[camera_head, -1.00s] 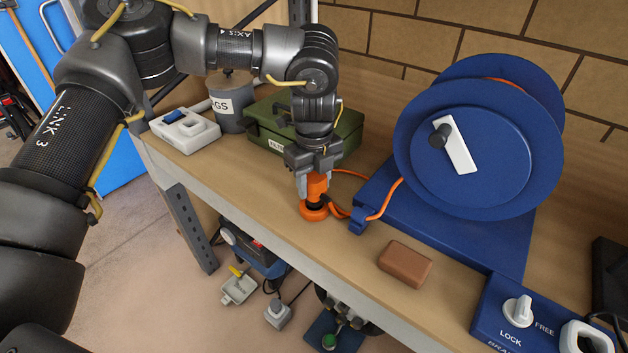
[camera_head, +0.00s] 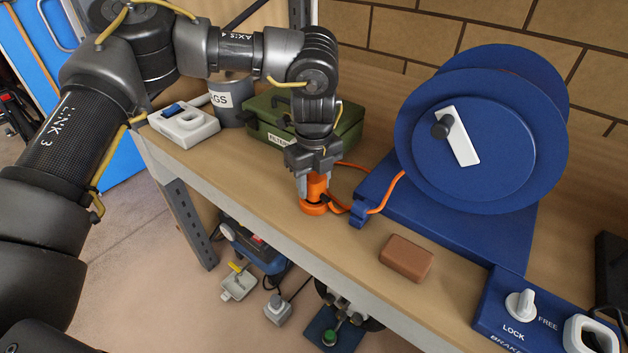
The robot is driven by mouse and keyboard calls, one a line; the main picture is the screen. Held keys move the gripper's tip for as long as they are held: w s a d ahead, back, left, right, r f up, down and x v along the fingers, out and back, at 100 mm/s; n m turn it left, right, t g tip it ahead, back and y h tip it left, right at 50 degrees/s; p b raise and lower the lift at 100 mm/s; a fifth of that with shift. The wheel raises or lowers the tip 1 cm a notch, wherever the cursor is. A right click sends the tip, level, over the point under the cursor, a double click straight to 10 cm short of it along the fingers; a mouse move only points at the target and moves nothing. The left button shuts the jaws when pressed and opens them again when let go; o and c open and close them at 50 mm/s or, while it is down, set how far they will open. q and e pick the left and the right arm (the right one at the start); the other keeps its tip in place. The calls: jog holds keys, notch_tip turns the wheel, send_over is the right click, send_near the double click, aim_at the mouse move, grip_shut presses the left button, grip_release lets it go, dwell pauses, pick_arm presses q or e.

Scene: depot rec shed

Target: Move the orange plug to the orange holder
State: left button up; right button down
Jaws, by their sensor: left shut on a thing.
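My left gripper (camera_head: 315,188) points down at the shelf near its front edge and is shut on the orange plug (camera_head: 317,184). The plug stands upright between the fingers, with an orange cable running from it to the right. The orange holder (camera_head: 313,209), a low round ring on the shelf, is directly under the plug. The plug's lower end meets the holder and no dark tip shows between them. The fingers partly cover the plug, so how deep it sits cannot be seen. My right gripper is not in view.
A blue cable reel (camera_head: 475,150) stands at right on a blue base. A brown block (camera_head: 406,258) lies in front of it, beside a brake box (camera_head: 522,308). A green case (camera_head: 285,122), grey canister (camera_head: 230,105) and white device (camera_head: 184,126) stand behind and left.

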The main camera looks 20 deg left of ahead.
pick_arm(q)
jog(key=o, duration=1.1)
jog(key=shift+c, duration=0.2)
